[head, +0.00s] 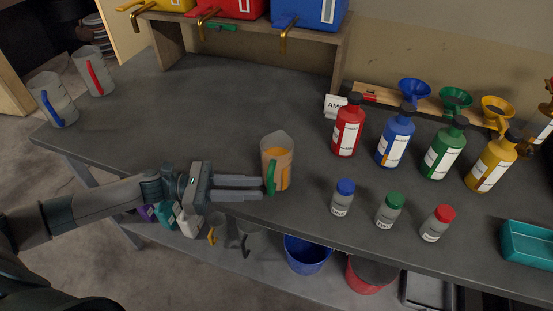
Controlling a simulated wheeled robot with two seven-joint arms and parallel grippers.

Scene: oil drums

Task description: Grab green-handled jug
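The green-handled jug (282,160) stands upright near the front edge of the grey workbench. It is translucent with an orange-brown tint, and its green handle (271,178) faces left and toward me. My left gripper (261,188) comes in from the left with its fingers apart. Its fingertips are right by the green handle; I cannot tell whether they touch it or sit around it. My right gripper is not in view.
A blue-handled jug (53,100) and a red-handled jug (94,72) stand at the far left. Small capped bottles (342,198) and larger colored bottles (348,128) stand to the right. A teal tray (527,244) is at the right edge. The bench's left middle is clear.

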